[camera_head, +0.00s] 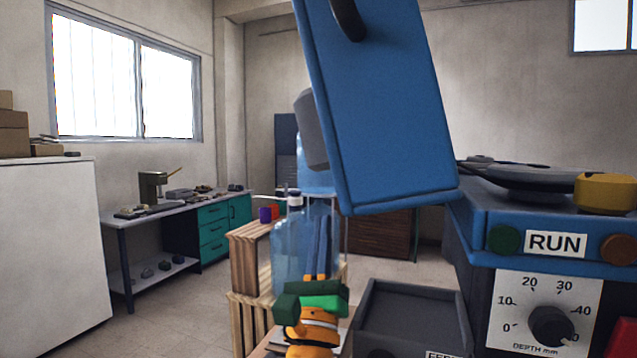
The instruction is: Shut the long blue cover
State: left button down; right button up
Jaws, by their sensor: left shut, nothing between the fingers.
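The long blue cover (385,110) stands raised and tilted at the upper middle, with a black handle (348,18) near its top. It is open beside the blue machine body (470,222) with the RUN label. My left gripper (319,225), orange and green with slim blue fingers pointing up, is at the lower middle. Its fingers are together and empty. It is below and left of the cover's lower edge and appears apart from it. My right gripper is not in view.
A dark tray (412,300) sits in front of the machine. A depth dial (551,326) and yellow part (606,192) are at right. A clear blue bottle (290,250) and wooden crates (246,262) stand behind my gripper. A workbench (150,215) is at the left.

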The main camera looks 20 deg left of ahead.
pick_arm(q)
notch_tip(320, 180, up, 6)
jog(key=w+a+p, duration=0.1)
jog(key=w+p, duration=0.1)
jog(key=p, duration=0.1)
jog(key=shift+a+p, duration=0.25)
jog(key=shift+p, duration=0.05)
jog(key=shift+w, duration=0.2)
